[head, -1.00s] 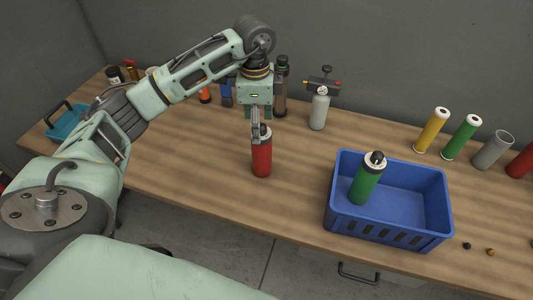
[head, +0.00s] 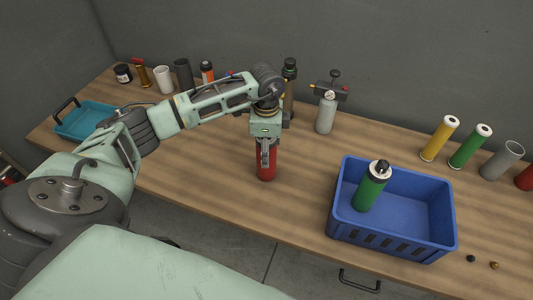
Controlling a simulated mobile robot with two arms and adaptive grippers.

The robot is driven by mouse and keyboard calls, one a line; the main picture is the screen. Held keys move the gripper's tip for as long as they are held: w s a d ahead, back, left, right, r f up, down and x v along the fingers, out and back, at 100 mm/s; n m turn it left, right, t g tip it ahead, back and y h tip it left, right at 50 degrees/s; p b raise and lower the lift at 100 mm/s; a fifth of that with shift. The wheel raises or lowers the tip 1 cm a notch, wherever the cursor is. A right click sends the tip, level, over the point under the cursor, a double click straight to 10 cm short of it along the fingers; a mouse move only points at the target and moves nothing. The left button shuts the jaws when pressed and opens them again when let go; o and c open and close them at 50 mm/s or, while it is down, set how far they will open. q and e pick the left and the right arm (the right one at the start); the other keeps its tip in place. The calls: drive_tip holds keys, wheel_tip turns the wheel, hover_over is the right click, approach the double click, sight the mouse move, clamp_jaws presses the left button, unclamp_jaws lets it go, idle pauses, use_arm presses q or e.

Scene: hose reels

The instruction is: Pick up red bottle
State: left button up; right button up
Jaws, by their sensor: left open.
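The red bottle (head: 266,172) stands upright on the wooden table, left of the blue crate. My left gripper (head: 266,152) points straight down over it, with its fingers at the bottle's top. The gripper is open, and its fingers hide the bottle's cap and upper part. I cannot tell from this view whether the fingers touch the bottle. My right gripper is not in view.
A blue crate (head: 394,239) holds a green bottle (head: 371,188) leaning inside. Behind stand a grey gas canister (head: 325,113) and a dark bottle (head: 289,92). Yellow (head: 439,139) and green (head: 469,147) tubes stand at right. A teal tray (head: 86,121) lies at left.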

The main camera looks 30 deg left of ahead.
use_arm(q)
drive_tip(key=shift+s, duration=0.1)
drive_tip(key=shift+c, duration=0.5)
drive_tip(key=c, duration=1.3)
